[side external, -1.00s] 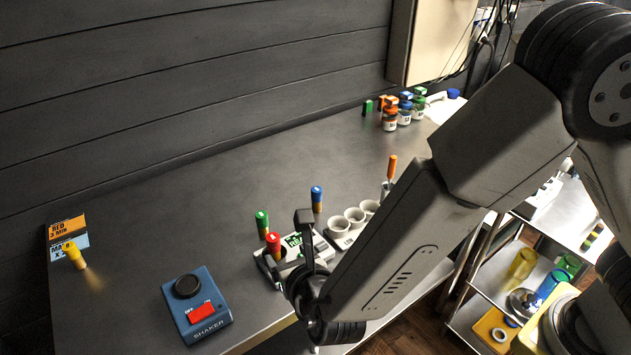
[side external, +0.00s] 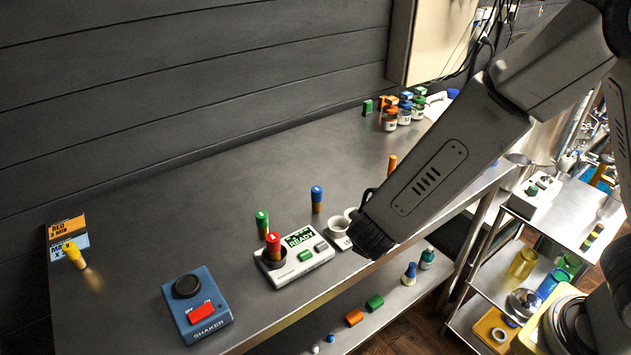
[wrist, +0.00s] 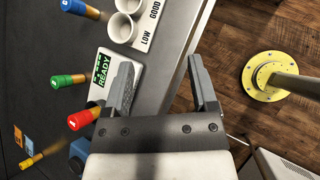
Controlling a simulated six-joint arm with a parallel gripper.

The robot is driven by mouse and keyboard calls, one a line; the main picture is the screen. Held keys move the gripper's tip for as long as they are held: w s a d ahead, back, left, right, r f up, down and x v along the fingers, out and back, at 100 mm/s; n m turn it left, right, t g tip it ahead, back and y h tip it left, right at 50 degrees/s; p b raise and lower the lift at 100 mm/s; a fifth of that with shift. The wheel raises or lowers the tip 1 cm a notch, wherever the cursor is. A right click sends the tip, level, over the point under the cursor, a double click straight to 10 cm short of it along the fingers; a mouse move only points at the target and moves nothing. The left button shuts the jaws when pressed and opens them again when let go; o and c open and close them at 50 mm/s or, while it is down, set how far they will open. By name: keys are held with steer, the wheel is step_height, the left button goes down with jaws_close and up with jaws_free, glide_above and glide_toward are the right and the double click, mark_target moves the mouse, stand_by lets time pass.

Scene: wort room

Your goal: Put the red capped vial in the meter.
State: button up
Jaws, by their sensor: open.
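The red capped vial (side external: 273,243) stands upright in the dark round well at the left end of the white meter (side external: 318,257). The meter's screen reads READY. In the wrist view the red capped vial (wrist: 84,119) is left of my gripper (wrist: 162,80), outside the fingers, and the meter (wrist: 97,94) is partly hidden behind the left finger. My gripper is open, with nothing between its fingers. In the side view my arm hides the fingers.
A green capped vial (side external: 262,223), a blue capped vial (side external: 317,199) and a yellow capped vial (side external: 74,255) stand on the bench. A blue shaker (side external: 197,305) is left of the meter. White cups (side external: 338,228) are to its right.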

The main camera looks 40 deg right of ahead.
steer(key=s+d+r+m+g+y, duration=0.1)
steer(key=s+d+m+y, duration=0.2)
steer(key=m, duration=0.8)
steer(key=s+d+r+m+g+y, duration=0.1)
steer(key=s+d+m+g+y, duration=0.1)
steer(key=d+m, duration=0.5)
steer(key=s+m+y, duration=0.1)
steer(key=s+m, duration=0.1)
steer(key=m, duration=0.2)
steer(key=shift+s+d, duration=0.15)
